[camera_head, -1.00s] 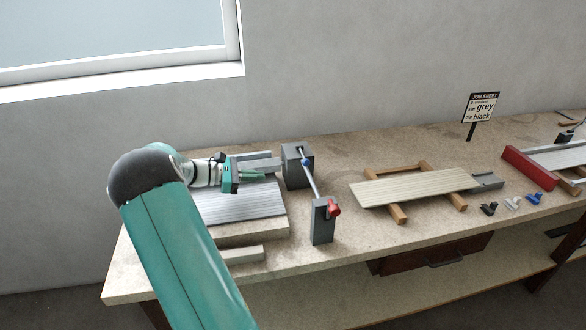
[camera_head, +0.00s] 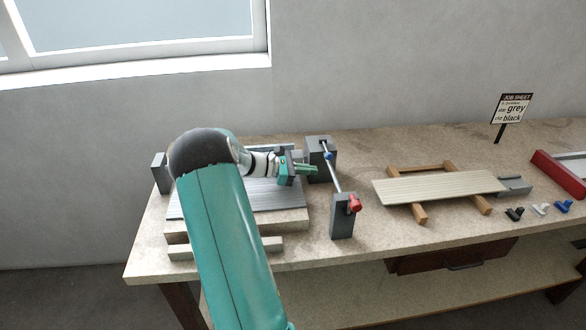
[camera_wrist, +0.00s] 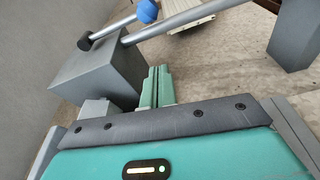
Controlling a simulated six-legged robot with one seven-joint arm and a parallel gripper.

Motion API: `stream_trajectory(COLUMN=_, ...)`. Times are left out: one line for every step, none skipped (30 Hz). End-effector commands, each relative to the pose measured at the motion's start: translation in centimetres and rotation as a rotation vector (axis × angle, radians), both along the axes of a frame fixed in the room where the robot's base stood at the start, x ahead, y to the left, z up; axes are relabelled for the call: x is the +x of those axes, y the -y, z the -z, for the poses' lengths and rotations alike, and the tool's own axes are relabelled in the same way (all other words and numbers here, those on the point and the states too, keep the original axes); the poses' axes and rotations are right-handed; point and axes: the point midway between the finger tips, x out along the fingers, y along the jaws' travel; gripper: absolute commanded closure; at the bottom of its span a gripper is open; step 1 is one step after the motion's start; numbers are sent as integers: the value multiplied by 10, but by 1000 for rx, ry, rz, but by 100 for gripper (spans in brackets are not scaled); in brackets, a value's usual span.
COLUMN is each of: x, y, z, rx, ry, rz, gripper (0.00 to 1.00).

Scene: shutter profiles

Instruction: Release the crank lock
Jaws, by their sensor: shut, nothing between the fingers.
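The crank assembly has a grey rear block (camera_head: 317,150) and a grey front block (camera_head: 342,225), with a slanting metal rod (camera_head: 335,178) between them. A blue knob (camera_head: 328,155) is near the rear block and a red handle (camera_head: 354,203) is at the front block. I cannot tell which part is the lock. In the wrist view the rear block (camera_wrist: 98,75) shows with the blue-ended lever (camera_wrist: 147,11) and a dark knob (camera_wrist: 84,44). My gripper (camera_head: 314,169) is shut and empty, left of the rod, close to the rear block. In the wrist view its green fingers (camera_wrist: 157,87) are together.
A ribbed grey shutter panel (camera_head: 275,194) lies on a bed beneath my arm. To the right, a cream slatted panel (camera_head: 440,186) rests on wooden bars. Black (camera_head: 515,213), white (camera_head: 540,208) and blue (camera_head: 563,206) pieces lie nearby. A job sheet sign (camera_head: 512,108) stands behind.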

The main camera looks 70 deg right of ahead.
Motion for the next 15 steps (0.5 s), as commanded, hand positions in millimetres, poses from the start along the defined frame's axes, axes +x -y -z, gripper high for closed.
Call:
stream_trajectory(x=-7, y=3, z=-4, rx=-1, ry=2, rz=3, gripper=100)
stream_trajectory(x=-8, y=3, z=-10, rx=-3, ry=4, rz=2, gripper=100)
stream_trajectory(x=-11, y=4, z=-16, rx=-2, ry=4, rz=2, gripper=100)
stream_trajectory(x=-13, y=4, z=-20, rx=-2, ry=2, rz=1, gripper=100)
stream_trajectory(x=-15, y=5, z=-23, rx=-1, ry=2, rz=1, gripper=100)
stream_trajectory(x=-17, y=5, z=-26, rx=0, ry=1, rz=2, gripper=100)
stream_trajectory(x=-19, y=6, z=-28, rx=0, ry=1, rz=2, gripper=100)
stream_trajectory(x=-20, y=6, z=-30, rx=-1, ry=2, rz=2, gripper=100)
stream_trajectory(x=-20, y=6, z=-32, rx=-1, ry=2, rz=1, gripper=100)
stream_trajectory(x=-21, y=6, z=-33, rx=0, ry=1, rz=1, gripper=100)
stream_trajectory(x=-21, y=6, z=-34, rx=0, ry=1, rz=1, gripper=100)
stream_trajectory(x=-21, y=6, z=-34, rx=-1, ry=1, rz=1, gripper=100)
stream_trajectory(x=-21, y=6, z=-35, rx=0, ry=0, rz=1, gripper=100)
stream_trajectory(x=-21, y=6, z=-35, rx=0, ry=0, rz=1, gripper=100)
stream_trajectory(x=-21, y=6, z=-35, rx=0, ry=0, rz=1, gripper=100)
